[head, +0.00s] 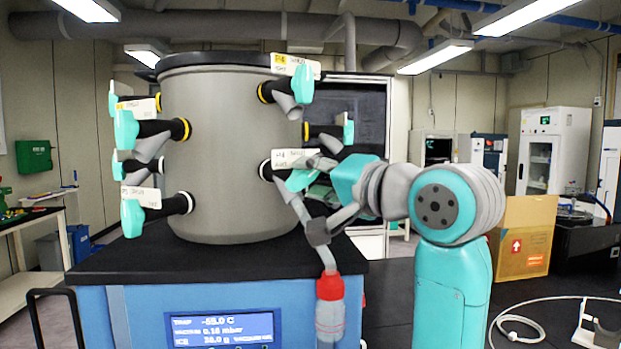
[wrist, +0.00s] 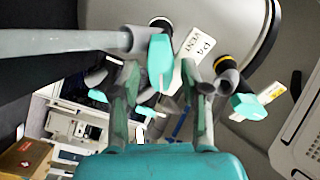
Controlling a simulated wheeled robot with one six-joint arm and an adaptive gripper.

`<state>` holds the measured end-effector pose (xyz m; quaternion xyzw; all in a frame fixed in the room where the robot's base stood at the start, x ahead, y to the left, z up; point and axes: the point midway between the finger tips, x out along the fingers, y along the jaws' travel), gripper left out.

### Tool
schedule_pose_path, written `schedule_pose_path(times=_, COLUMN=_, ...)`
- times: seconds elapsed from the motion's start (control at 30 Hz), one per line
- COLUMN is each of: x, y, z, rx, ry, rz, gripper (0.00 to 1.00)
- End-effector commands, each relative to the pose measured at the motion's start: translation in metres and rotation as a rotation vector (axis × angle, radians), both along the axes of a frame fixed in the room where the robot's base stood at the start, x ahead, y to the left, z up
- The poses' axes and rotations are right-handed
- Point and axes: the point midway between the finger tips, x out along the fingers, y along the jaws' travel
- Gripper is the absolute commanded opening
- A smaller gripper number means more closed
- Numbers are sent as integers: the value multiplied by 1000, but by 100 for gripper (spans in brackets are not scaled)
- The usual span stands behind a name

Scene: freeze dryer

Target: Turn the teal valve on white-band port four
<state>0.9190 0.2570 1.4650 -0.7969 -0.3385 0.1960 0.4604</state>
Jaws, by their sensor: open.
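The grey drum (head: 232,150) carries several ports with teal valves and tags. The lower right port has a white band (head: 265,170), a tag (head: 294,158) and a teal valve (head: 301,180). In the wrist view this valve (wrist: 161,62) sits beside a tag (wrist: 193,58) that appears to read P4 VENT. My gripper (head: 318,174) is at this port, partly covering it in the head view. In the wrist view my gripper (wrist: 162,88) is open, its fingers on either side below the valve. I cannot tell whether either finger touches it.
A red-capped flask (head: 330,305) hangs below this port on a grey tube, close to my gripper. A yellow-band port (head: 263,92) with a teal valve is above. A cardboard box (head: 524,238) stands on the black bench at right.

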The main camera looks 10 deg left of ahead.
Motion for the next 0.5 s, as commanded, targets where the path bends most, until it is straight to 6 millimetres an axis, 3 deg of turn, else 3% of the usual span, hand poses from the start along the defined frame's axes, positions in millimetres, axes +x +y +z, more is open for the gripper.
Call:
schedule_pose_path(times=0.43, x=7, y=7, z=0, rx=0, ry=-2, rz=0, gripper=46)
schedule_pose_path(times=0.5, x=7, y=7, z=0, rx=0, ry=-2, rz=0, gripper=28)
